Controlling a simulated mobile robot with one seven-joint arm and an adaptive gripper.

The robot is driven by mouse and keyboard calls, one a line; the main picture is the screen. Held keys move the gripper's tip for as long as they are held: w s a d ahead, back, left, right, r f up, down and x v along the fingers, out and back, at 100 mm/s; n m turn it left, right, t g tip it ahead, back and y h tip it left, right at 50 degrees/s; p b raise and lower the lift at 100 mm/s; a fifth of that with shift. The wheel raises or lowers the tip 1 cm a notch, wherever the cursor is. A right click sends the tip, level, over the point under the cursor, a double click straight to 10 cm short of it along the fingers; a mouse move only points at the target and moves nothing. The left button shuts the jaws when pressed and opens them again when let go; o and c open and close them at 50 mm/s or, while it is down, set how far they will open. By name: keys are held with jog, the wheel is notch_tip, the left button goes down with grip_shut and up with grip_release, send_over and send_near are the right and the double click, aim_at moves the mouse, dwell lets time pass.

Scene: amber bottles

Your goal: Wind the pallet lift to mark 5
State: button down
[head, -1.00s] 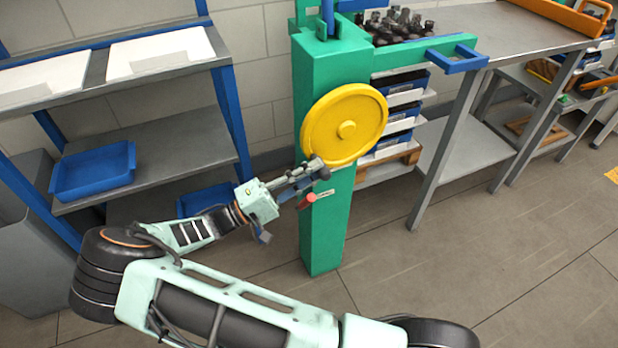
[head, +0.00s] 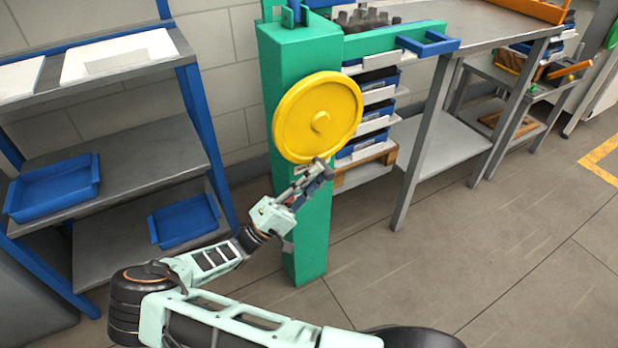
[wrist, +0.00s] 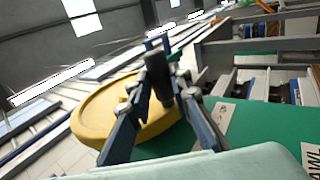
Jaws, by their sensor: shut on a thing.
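The yellow handwheel (head: 300,112) is on the front of the green lift column (head: 308,235). My gripper (head: 322,172) is at the wheel's lower rim, below its hub. In the wrist view my gripper (wrist: 160,100) is shut on the wheel's dark handle (wrist: 157,72), which stands up between the two fingers. The wheel (wrist: 90,112) shows behind and left of the fingers. A green arm (head: 375,43) with a blue end piece (head: 428,44) reaches right from the column. Dark bottles (head: 365,18) stand behind it, partly hidden. I cannot read any lift mark.
A grey shelf unit (head: 140,160) with blue trays (head: 52,188) stands left of the column. A grey table (head: 455,22) is on the right, with stacked blue crates (head: 378,85) beside it. The floor at right front is clear.

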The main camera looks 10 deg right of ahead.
jog(key=shift+d+f, duration=0.4)
jog(key=shift+d, duration=0.1)
jog(key=c, duration=1.8)
grip_release()
jog(key=shift+w, duration=0.1)
jog(key=shift+a, duration=0.1)
jog(key=v, duration=1.1)
jog(key=shift+a+f, duration=0.2)
jog(key=shift+a, duration=0.15)
jog(key=shift+o, duration=0.2)
